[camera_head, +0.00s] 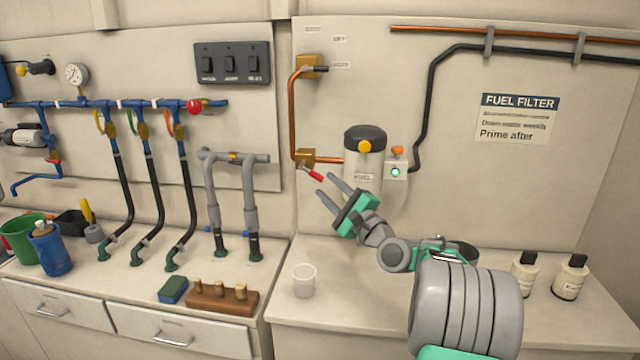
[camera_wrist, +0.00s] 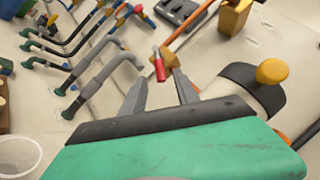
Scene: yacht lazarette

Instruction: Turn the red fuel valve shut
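The red fuel valve lever (camera_head: 313,173) slants down to the right from a brass valve body (camera_head: 306,156) at the foot of the copper pipe. My gripper (camera_head: 325,184) is open and empty, just right of and below the red lever, its fingers pointing toward it. In the wrist view the red lever (camera_wrist: 158,66) appears just beyond the gap between my two fingertips (camera_wrist: 160,84), with the brass valve body (camera_wrist: 170,58) behind it. No contact is visible between lever and fingers.
The fuel filter (camera_head: 364,150) with its yellow knob stands close right of the lever. Grey pipes (camera_head: 248,190) stand to the left. A red knob (camera_head: 193,106) sits on the blue manifold.

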